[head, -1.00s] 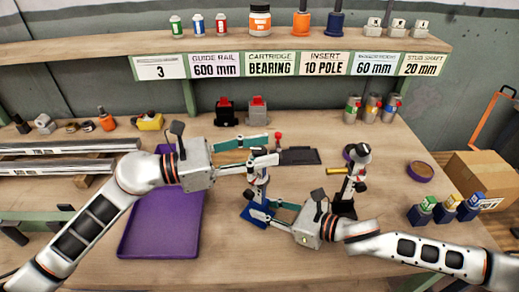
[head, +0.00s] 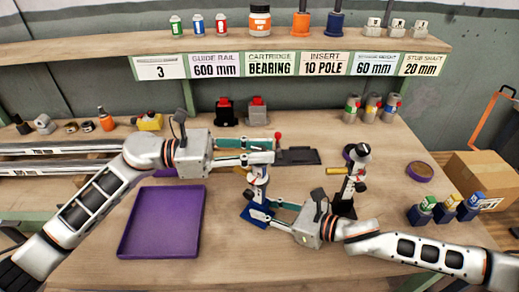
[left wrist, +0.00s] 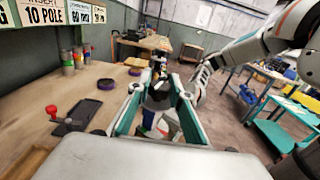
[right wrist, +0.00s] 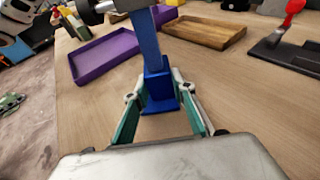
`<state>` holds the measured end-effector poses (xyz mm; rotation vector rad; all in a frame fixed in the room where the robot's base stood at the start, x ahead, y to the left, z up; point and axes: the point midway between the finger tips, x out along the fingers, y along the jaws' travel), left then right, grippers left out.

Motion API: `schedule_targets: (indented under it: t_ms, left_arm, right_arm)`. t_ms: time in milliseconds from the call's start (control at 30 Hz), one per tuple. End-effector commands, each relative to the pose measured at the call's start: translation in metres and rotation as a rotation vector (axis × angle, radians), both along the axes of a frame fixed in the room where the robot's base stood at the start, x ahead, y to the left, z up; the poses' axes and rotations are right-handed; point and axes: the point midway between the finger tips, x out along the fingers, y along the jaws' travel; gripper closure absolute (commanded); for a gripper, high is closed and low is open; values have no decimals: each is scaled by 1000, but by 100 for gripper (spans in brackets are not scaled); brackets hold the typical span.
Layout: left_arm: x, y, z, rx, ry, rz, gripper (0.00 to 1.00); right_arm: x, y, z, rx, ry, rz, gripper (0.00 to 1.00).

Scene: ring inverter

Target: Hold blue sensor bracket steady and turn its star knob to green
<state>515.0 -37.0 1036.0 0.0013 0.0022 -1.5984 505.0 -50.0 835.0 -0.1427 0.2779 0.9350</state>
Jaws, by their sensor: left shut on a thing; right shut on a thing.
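The blue sensor bracket stands upright mid-table, with its blue base (head: 253,216) showing in the head view. Its blue post (right wrist: 148,40) rises from the base in the right wrist view. My right gripper (head: 268,210) is shut on the base, one finger on each side; this shows in the right wrist view (right wrist: 160,96). My left gripper (head: 268,152) is at the bracket's top, with its fingers level and closed around the top part. In the left wrist view the fingertips (left wrist: 158,98) flank a dark part there. The star knob and its colour marks cannot be made out.
A black stand (head: 344,207) with a yellow piece is close right of the bracket. A purple tray (head: 160,252) lies at the left. A dark tray with a red-topped lever (head: 300,156) is behind my left gripper. Blue-based blocks (head: 445,214) stand at the right.

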Motion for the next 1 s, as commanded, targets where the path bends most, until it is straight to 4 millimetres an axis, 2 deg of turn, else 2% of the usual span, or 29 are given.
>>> schedule_targets:
  t_ms: [500, 1000]
  left_arm:
    - [1, -1, -2, 6, 4, -438, 100]
    - [-1, -1, -5, 7, 5, -627, 100]
  right_arm:
    - [0, 1, 2, 4, -2, 2, 98]
    - [0, 1, 2, 5, -2, 2, 98]
